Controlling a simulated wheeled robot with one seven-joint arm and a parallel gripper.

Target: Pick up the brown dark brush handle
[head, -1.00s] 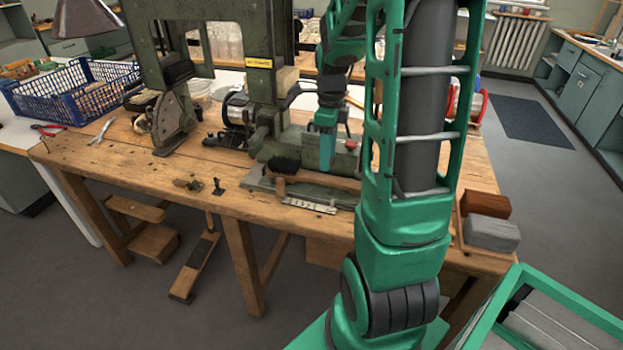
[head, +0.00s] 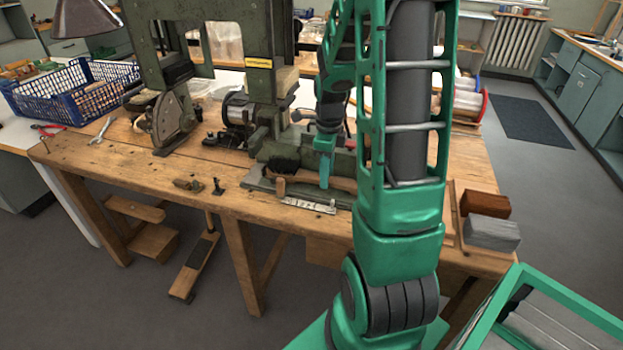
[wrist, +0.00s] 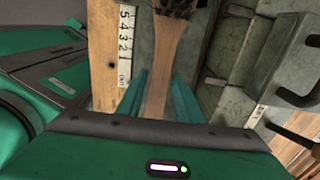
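The brown brush handle (head: 342,183) lies on the grey-green machine base on the workbench, with a dark bristle head at its left end. In the wrist view the handle (wrist: 165,58) runs up the middle toward the dark bristles at the top edge. My gripper (head: 324,180) is down at the handle and pointing downward. In the wrist view my gripper (wrist: 158,92) has its two teal fingers apart, one on each side of the handle. The handle's near end is hidden behind my gripper body.
A white ruler (head: 308,205) lies along the front of the base. The green tufting machine (head: 262,90) stands behind. A brown block (head: 484,204) and a grey block (head: 491,233) sit at right. A blue crate (head: 72,90) is at far left. The front bench area is mostly clear.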

